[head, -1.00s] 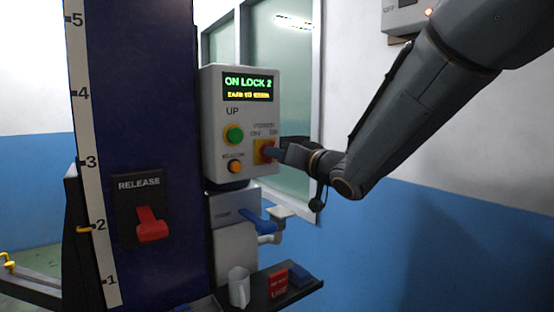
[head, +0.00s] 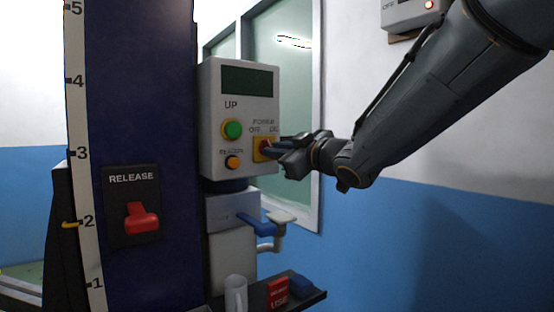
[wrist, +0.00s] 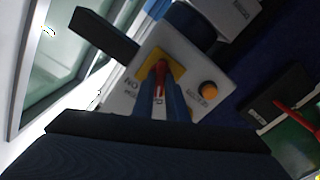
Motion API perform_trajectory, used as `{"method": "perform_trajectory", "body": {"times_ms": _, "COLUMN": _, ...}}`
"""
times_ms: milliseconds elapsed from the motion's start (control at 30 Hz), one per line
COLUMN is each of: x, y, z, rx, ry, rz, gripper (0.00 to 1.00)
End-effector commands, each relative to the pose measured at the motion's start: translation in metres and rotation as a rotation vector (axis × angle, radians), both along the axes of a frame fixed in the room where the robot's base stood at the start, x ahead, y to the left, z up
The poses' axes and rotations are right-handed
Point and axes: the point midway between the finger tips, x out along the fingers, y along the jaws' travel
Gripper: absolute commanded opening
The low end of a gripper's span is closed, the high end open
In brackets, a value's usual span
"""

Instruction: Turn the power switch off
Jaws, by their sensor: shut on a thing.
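The power switch (head: 264,148) is a red knob on a yellow plate at the lower right of the white control box (head: 212,90). In the wrist view the red knob (wrist: 161,70) shows between the blue fingers of my gripper (wrist: 160,90). In the head view my gripper (head: 278,148) reaches the switch from the right and is shut on the knob. The labels OFF and ON stand above the switch, left and right. The display (head: 247,81) is dark. The fingers hide part of the knob.
The box also has a green UP button (head: 232,129) and an orange button (head: 232,162). Below are a blue valve handle (head: 257,223) and a shelf with a clear cup (head: 236,293) and red block (head: 278,291). A red release lever (head: 141,218) is at left.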

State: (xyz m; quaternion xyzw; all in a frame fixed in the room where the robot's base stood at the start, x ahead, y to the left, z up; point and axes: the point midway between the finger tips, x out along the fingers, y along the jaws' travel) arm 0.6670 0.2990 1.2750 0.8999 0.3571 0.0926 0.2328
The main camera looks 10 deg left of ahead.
Motion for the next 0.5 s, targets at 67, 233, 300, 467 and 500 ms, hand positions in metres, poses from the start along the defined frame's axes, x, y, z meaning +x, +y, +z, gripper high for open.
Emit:
{"method": "perform_trajectory", "body": {"times_ms": 67, "x": 0.0003, "y": 0.0002, "z": -0.0028, "rx": -0.037, "ry": -0.033, "rz": 0.000, "gripper": 0.00}}
{"method": "perform_trajectory", "body": {"times_ms": 233, "x": 0.0001, "y": 0.0001, "z": -0.0018, "rx": -0.098, "ry": -0.092, "rz": 0.001, "gripper": 0.00}}
{"method": "perform_trajectory", "body": {"times_ms": 300, "x": 0.0001, "y": 0.0001, "z": -0.0016, "rx": -0.116, "ry": -0.109, "rz": 0.001, "gripper": 0.00}}
{"method": "perform_trajectory", "body": {"times_ms": 467, "x": 0.0000, "y": 0.0001, "z": -0.0013, "rx": -0.142, "ry": -0.132, "rz": 0.000, "gripper": 0.00}}
{"method": "perform_trajectory", "body": {"times_ms": 500, "x": 0.0000, "y": 0.0002, "z": -0.0012, "rx": -0.147, "ry": -0.136, "rz": 0.000, "gripper": 0.00}}
